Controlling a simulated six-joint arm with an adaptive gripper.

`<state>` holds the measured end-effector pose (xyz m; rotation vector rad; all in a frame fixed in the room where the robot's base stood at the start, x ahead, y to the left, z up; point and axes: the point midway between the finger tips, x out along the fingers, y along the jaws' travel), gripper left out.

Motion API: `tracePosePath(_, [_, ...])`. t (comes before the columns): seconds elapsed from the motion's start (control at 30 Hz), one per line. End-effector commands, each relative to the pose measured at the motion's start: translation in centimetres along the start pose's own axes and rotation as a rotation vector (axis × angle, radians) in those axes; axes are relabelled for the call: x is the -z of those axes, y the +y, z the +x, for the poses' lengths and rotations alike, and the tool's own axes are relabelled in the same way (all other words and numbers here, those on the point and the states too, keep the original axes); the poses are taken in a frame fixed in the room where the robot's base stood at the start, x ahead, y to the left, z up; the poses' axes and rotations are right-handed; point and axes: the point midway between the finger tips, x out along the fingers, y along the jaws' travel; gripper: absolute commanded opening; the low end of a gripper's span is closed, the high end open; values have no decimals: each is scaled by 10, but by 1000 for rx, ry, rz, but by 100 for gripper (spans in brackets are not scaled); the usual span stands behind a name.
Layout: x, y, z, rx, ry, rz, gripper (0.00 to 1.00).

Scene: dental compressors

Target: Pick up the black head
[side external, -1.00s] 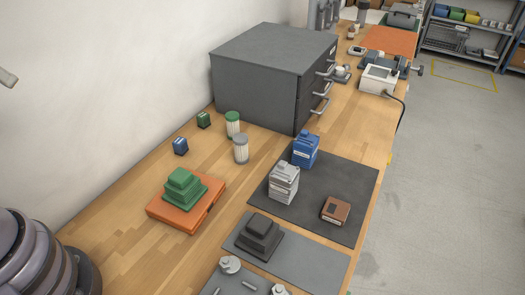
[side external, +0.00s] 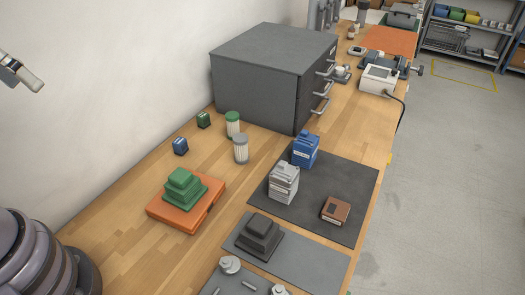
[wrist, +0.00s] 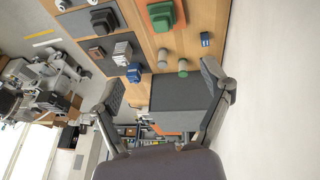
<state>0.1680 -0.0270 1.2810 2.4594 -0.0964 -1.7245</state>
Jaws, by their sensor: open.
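The black head (side external: 259,238) is a dark stepped block on a light grey mat (side external: 315,268) near the front of the bench. In the wrist view it (wrist: 103,20) lies near the top edge, left of centre. A similar green head (side external: 180,189) rests on an orange case (side external: 160,214) to its left. My gripper (wrist: 163,78) shows two spread fingers in the wrist view with nothing between them. In the side view only part of my gripper (side external: 24,76) shows at the upper left, far from the black head and above the bench.
A dark mat (side external: 330,175) holds a grey block (side external: 284,183), a blue block (side external: 305,150) and a brown block (side external: 335,210). Two jars (side external: 241,148), small green and blue boxes (side external: 180,146) and a grey drawer cabinet (side external: 265,85) stand behind. A wall (side external: 90,90) borders the left.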

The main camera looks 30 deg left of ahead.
Motion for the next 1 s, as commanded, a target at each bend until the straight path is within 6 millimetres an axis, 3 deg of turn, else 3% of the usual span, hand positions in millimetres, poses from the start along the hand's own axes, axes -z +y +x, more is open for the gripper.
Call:
tracePosePath(0.37, [39,117,99,-396,-619,-494,78])
tracePosePath(0.6, [60,177,190,-520,-926,-925,78])
tracePosePath(0.8, [60,202,279,-542,-1066,-1286,78])
tracePosePath(0.9, [56,204,312,-539,-1088,-1415,78])
tracePosePath(1.0, [53,205,332,-535,-1096,-1491,78])
